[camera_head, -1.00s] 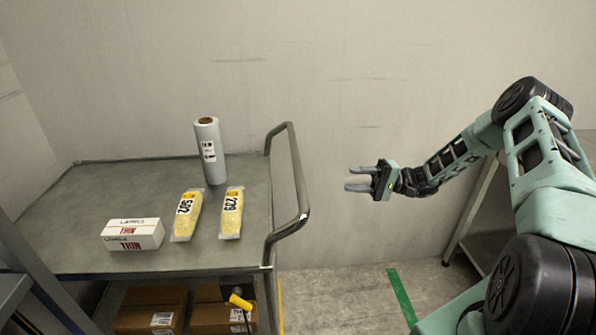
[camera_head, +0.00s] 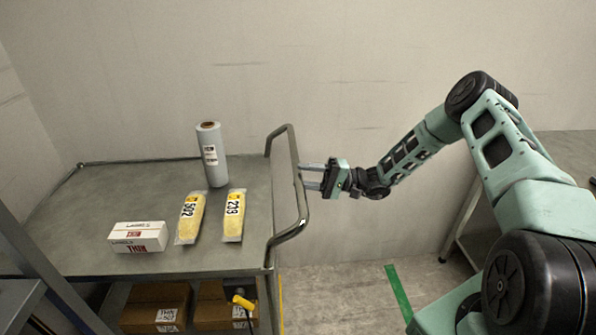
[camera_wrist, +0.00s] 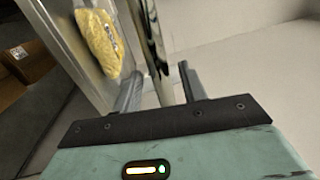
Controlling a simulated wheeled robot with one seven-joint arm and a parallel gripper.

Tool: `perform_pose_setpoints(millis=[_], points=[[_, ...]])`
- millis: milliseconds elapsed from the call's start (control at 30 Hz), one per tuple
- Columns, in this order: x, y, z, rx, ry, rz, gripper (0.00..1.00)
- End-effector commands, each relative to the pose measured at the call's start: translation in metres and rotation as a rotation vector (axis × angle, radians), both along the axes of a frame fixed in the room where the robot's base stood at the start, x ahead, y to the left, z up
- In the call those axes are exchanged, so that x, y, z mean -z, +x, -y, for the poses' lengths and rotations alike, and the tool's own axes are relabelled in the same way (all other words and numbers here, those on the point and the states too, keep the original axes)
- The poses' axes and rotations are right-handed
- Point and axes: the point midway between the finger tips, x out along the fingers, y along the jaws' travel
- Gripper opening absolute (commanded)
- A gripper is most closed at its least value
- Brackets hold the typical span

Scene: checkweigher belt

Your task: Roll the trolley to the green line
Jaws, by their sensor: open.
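The grey metal trolley (camera_head: 110,206) stands at the left in the head view, with a tubular push handle (camera_head: 301,190) at its right end. My gripper (camera_head: 303,177) is open at that handle, its fingers pointing left. In the wrist view the handle bar (camera_wrist: 152,40) runs down between the two spread fingers (camera_wrist: 160,88). I cannot tell whether either finger touches it. The green line (camera_head: 399,291) is a strip on the floor to the right of the trolley.
On the trolley top are a white roll (camera_head: 212,158), two yellow bags (camera_head: 190,218) (camera_head: 234,215) and a white box (camera_head: 138,237). Cardboard boxes (camera_head: 155,308) and a yellow-headed object (camera_head: 243,302) are below. A table (camera_head: 565,150) stands at right. Floor between trolley and green line looks clear.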

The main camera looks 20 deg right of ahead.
Motion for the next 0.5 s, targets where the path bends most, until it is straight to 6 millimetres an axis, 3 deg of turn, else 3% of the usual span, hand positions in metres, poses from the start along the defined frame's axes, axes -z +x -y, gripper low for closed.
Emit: perform_pose_setpoints(millis=[200,500], points=[[-0.004,0.007,-0.019,-0.001,0.001,0.000,0.42],[-0.004,0.007,-0.021,0.000,0.000,0.000,0.42]])
